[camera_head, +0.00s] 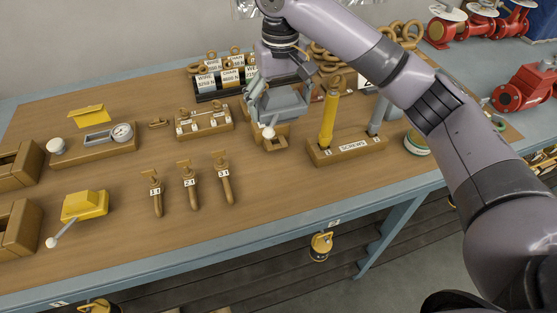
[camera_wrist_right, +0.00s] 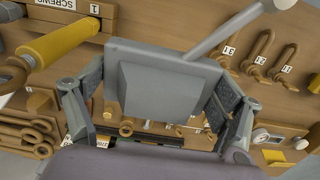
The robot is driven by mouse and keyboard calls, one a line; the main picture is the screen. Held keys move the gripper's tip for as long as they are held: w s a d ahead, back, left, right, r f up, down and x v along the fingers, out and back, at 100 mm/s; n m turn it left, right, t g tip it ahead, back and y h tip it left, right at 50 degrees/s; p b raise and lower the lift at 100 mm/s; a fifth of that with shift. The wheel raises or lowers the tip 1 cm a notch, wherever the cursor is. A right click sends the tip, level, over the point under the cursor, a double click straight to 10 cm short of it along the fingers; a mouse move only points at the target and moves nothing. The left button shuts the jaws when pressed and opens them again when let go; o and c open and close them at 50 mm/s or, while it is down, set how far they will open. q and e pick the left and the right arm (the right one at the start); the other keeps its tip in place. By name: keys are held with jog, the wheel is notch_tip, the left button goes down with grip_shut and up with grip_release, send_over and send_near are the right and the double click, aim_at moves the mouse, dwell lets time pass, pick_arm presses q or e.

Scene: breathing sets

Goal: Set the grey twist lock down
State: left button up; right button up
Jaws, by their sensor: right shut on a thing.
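The grey twist lock (camera_head: 284,103) is a blocky grey body with a lever ending in a white knob (camera_head: 268,132). My right gripper (camera_head: 280,88) is shut on it, at the back middle of the table. In the right wrist view the grey body (camera_wrist_right: 160,78) sits between the two fingers of the gripper (camera_wrist_right: 157,100), its lever reaching to the upper right. A small wooden holder (camera_head: 275,145) shows just below the lock; I cannot tell whether they touch. A yellow twist lock (camera_head: 85,206) stands on the table (camera_head: 270,205) at left. My left gripper is not in view.
Right of the lock is the wooden screws rack (camera_head: 346,150) with a yellow screw (camera_head: 329,112) and a grey one. Left is a small shackle rack (camera_head: 203,123). Three numbered shackles (camera_head: 190,187) lie in front. The front middle of the table is clear.

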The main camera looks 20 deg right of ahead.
jog(key=f+p, duration=0.2)
jog(key=f, duration=1)
jog(key=shift+s+f, duration=0.2)
jog(key=shift+f, duration=0.25)
notch_tip(320, 180, down, 3)
jog(key=shift+f+p, duration=0.1)
jog(key=shift+p, duration=0.45)
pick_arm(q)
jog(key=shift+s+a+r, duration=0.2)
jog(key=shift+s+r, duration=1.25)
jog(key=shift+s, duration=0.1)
pick_arm(e)
jog(key=shift+f, duration=0.5)
jog(key=o, duration=1.6)
jog(key=shift+s+f, duration=0.1)
jog(key=shift+f, duration=0.05)
jog(key=shift+c, duration=0.2)
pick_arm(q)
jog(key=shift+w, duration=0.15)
